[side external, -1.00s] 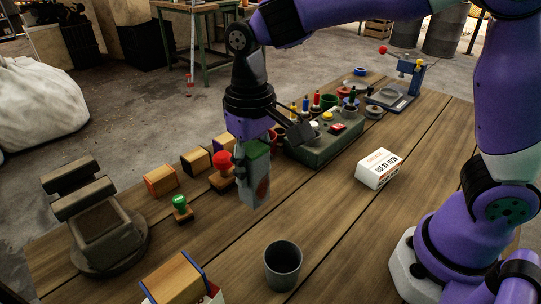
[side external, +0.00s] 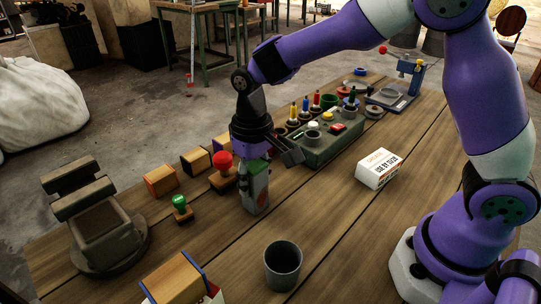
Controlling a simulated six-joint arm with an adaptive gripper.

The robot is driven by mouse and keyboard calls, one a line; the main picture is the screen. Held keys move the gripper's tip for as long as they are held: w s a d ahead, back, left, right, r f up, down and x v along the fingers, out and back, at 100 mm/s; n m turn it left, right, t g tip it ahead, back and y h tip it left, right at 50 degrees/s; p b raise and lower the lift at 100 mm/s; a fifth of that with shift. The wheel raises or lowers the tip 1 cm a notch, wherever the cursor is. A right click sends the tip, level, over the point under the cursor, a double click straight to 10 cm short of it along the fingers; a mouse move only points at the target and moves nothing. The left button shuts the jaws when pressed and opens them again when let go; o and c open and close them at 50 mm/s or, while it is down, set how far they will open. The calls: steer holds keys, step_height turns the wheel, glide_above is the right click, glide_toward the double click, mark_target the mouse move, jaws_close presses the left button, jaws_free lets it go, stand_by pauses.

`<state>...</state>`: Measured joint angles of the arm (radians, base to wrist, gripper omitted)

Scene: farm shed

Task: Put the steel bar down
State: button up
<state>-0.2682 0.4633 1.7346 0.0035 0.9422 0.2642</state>
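My gripper (side external: 256,186) points down over the middle of the wooden table and is shut on the steel bar. The steel bar (side external: 262,193) is a grey upright block with a dull reddish mark on its side. Its upper part is partly covered by my gripper's green and grey fingers. Its lower end is at or very close to the table top (side external: 325,218); I cannot tell whether it touches.
A red-knobbed stamp (side external: 223,172) stands close left of the bar, a green-knobbed stamp (side external: 181,208) farther left. A vise (side external: 100,225) is at far left, a grey cup (side external: 283,268) in front. A green caddy (side external: 325,150) stands behind; a white box (side external: 378,169) lies right. Bare planks lie between.

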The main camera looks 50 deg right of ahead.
steer(key=shift+o, duration=1.1)
step_height(320, 180, up, 12)
steer(key=shift+f, duration=0.2)
steer(key=shift+s+d+r, duration=0.1)
steer(key=shift+r, duration=0.25)
steer(key=s+d+t, duration=0.5)
steer(key=s+d, duration=0.3)
steer(key=s, duration=0.4)
steer(key=shift+s+d+f+t, duration=0.15)
steer(key=shift+s+d+t, duration=0.15)
steer(key=shift+d, duration=0.1)
